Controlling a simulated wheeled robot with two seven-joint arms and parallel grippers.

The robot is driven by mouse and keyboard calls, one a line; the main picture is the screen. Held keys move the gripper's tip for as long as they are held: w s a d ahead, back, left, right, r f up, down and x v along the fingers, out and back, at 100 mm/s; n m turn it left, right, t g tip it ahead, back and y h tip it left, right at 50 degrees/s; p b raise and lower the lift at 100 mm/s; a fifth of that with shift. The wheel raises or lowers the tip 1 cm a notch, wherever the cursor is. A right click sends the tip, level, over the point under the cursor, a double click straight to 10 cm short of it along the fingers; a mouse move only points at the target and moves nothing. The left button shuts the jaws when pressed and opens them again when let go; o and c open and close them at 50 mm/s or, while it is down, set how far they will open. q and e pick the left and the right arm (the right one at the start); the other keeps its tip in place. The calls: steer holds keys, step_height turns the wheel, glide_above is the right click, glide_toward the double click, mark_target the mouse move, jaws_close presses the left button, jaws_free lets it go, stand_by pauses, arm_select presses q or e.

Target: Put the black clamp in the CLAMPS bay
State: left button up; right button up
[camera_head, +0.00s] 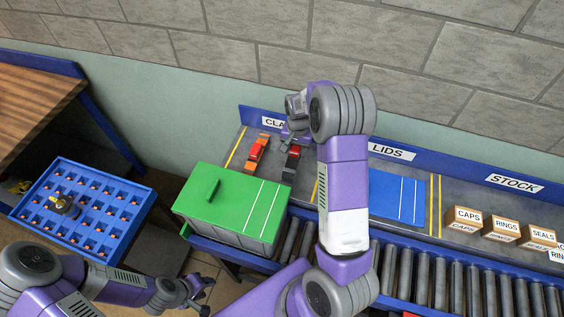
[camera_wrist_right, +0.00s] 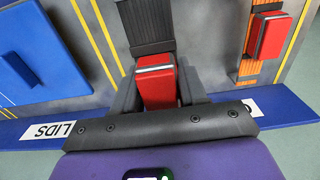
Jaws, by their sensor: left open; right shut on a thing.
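The black clamp (camera_head: 290,165) is a dark ribbed bar with a red block at one end. My right gripper (camera_wrist_right: 158,92) is shut on that red block, and the black bar (camera_wrist_right: 145,28) reaches out beyond the fingers. The clamp is over or on the grey CLAMPS bay (camera_head: 272,172), right of an orange clamp (camera_head: 256,152); I cannot tell if it touches the surface. My right arm hides part of the CLAMPS sign (camera_head: 271,122). My left gripper (camera_head: 197,293) is open and empty, low at the left.
A green lid (camera_head: 240,200) covers a grey crate in front of the bay, on the rollers. A blue lid (camera_head: 398,197) lies in the LIDS bay. Several small boxes (camera_head: 467,222) stand at right. A blue tray (camera_head: 83,200) stands at left.

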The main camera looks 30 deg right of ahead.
steer(key=shift+w+f, duration=0.15)
steer(key=shift+f, duration=3.8)
steer(key=shift+f+b, duration=0.15)
steer(key=shift+b, duration=0.2)
steer(key=o, duration=1.2)
steer(key=shift+o, duration=0.2)
step_height(320, 180, up, 12)
steer(key=shift+r+p, duration=0.15)
steer(key=shift+p, duration=0.45)
